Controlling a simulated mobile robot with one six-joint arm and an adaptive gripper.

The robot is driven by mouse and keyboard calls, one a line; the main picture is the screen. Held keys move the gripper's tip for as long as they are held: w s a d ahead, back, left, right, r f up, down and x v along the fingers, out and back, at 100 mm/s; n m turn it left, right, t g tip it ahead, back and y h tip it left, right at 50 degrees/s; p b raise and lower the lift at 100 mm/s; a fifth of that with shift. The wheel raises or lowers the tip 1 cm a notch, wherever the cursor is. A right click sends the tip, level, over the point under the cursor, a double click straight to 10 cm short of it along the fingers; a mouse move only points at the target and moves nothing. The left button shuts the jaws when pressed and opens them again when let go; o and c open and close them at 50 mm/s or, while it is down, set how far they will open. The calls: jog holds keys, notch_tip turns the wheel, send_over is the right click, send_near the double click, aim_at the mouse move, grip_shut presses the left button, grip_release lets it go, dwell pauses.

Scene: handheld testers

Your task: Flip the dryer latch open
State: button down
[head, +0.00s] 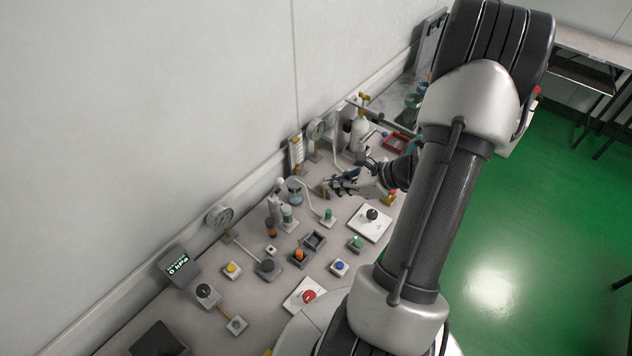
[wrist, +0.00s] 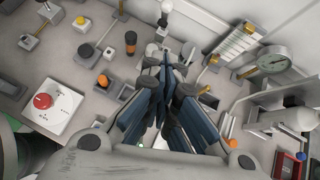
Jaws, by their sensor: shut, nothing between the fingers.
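My gripper (head: 333,184) reaches over the bench among the testers, left of my arm in the head view. In the wrist view my gripper (wrist: 166,64) has its dark blue fingers together, with nothing held between them. I cannot single out the dryer latch; it is too small or hidden behind the fingers. A small brown lever (wrist: 206,90) shows just right of the fingers in the wrist view. A white cylinder (wrist: 290,119) lies further right there, and I cannot tell if it belongs to the dryer.
The grey bench (head: 205,330) is crowded with buttons, knobs and switches. A round gauge (wrist: 272,60) and a panel with several coloured marks (wrist: 237,40) stand near the wall. A red knob on a white plate (wrist: 44,101) is at left. A red-rimmed tray (head: 396,142) is further back.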

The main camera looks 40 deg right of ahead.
jog(key=w+a+r+b+x, duration=0.1)
jog(key=r+b+x, duration=0.1)
jog(key=x, duration=1)
jog(key=shift+w+b, duration=0.35)
jog(key=shift+r, duration=0.1)
notch_tip(320, 180, up, 3)
jog(key=g+p, duration=0.3)
jog(key=p, duration=0.7)
send_over(276, 188)
jog(key=d, duration=0.2)
jog(key=shift+s+d+h, duration=0.15)
jog(key=shift+s+h, duration=0.15)
jog(key=shift+s, duration=0.05)
jog(key=shift+d, duration=0.1)
